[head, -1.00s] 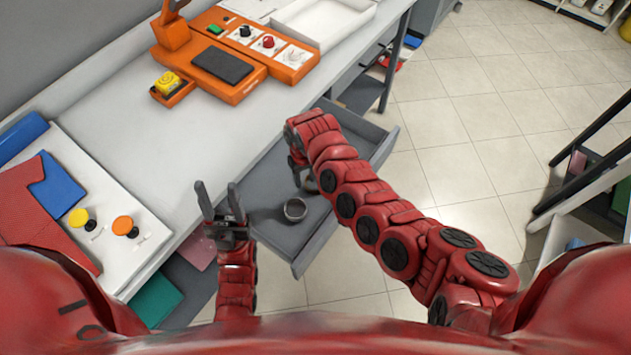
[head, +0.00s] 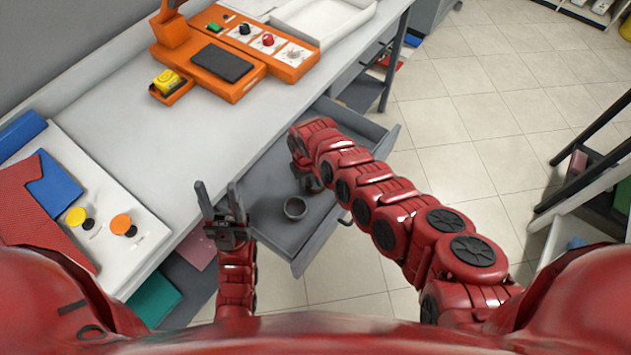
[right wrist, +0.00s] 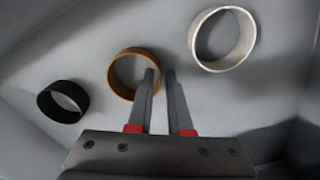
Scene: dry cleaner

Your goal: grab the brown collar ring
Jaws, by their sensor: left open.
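The brown collar ring (right wrist: 134,57) stands on the grey drawer floor in the right wrist view. A black ring (right wrist: 52,105) is to its left and a white ring (right wrist: 193,35) to its right. My right gripper (right wrist: 160,74) is open, with a narrow gap between its fingers. Its left finger overlaps the brown ring's right side; I cannot tell whether they touch. My left gripper (head: 219,195) is open and empty, left of the drawer.
The white counter (head: 130,135) runs above the drawer, with an orange device (head: 232,92) and a white tray (head: 318,20). A white panel with yellow and orange knobs (head: 122,224) is at the left. Tiled floor (head: 480,130) is clear to the right.

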